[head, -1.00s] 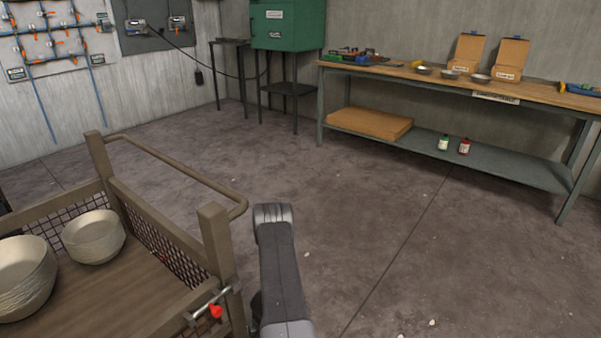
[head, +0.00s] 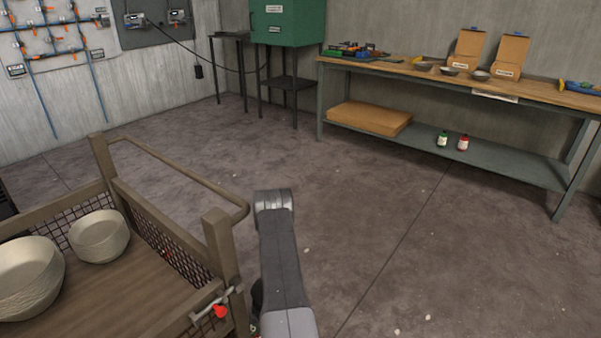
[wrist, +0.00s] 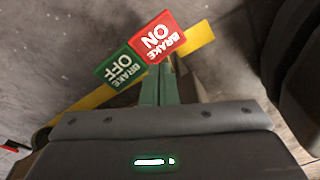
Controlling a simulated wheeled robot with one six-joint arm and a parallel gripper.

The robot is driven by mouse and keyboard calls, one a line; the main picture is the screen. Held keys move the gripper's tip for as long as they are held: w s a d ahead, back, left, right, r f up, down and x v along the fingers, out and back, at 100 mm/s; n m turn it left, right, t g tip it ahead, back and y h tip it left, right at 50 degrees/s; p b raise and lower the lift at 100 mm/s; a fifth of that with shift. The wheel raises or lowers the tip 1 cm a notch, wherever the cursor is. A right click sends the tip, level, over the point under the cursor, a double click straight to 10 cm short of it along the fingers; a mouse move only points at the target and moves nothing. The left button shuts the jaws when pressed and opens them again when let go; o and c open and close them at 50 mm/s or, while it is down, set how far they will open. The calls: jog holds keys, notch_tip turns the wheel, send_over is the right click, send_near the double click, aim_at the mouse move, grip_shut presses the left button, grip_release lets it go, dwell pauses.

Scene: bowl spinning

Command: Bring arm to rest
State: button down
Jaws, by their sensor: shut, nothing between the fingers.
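My arm (head: 280,265) rises from the bottom middle of the head view, a dark grey link with a rounded silver-grey top. It stands just right of the cart's corner post, with open floor beyond it. My gripper (wrist: 165,75) shows in the wrist view above its dark housing with a lit green strip. Its narrow greenish fingers are shut and empty. Just past the fingertips are a red BRAKE ON plate (wrist: 157,35) and a green BRAKE OFF plate (wrist: 119,68) beside a yellow bar (wrist: 95,101). Whether the fingers touch the plates I cannot tell. The head view does not show the gripper.
A workbench (head: 420,75) with small bowls and boxes stands at the back right. A green cabinet (head: 287,22) is behind. The middle floor is clear.

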jog(key=shift+f+b, duration=2.9)
notch_tip(320, 180, up, 9)
jog(key=p, duration=0.7)
jog(key=shift+d, duration=0.1)
